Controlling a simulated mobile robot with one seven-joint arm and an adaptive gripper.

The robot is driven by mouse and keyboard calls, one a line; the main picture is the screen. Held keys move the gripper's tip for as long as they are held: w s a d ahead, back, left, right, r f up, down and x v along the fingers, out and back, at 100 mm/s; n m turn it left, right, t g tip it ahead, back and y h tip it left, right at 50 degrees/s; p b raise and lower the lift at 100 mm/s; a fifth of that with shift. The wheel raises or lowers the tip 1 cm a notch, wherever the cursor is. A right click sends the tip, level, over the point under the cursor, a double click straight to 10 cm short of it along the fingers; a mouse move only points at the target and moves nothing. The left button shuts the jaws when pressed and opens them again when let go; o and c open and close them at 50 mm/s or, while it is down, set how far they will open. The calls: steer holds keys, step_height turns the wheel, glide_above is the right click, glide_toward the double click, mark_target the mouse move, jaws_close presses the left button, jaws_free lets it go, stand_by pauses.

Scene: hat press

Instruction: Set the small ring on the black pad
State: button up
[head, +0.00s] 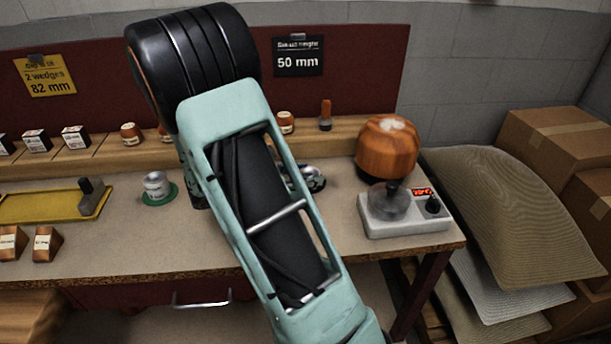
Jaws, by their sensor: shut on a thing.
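My teal arm crosses the middle of the head view and hides much of the bench. Only a narrow dark part of my gripper (196,192) shows below the black wrist, low over the bench. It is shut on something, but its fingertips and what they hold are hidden. A pale metal ring-like piece (157,184) stands on a green pad (161,199) to the left of my gripper. A shiny metal round piece (314,177) shows partly at the right edge of my arm.
A yellow tray (40,207) with a dark-handled tool lies at left. A white device (405,226) with a red display stands at right, with a brown hat block (387,146) behind it. A shelf with small boxes runs along the back. Sacks and cartons fill the right.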

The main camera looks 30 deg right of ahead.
steer(key=shift+f, duration=0.1)
steer(key=o, duration=1.3)
steer(key=shift+c, duration=0.2)
steer(key=shift+r, duration=0.2)
steer(key=p+v, duration=0.2)
steer(key=v, duration=0.9)
steer(key=shift+a, duration=0.2)
steer(key=shift+a+r, duration=0.1)
steer(key=shift+a, duration=0.15)
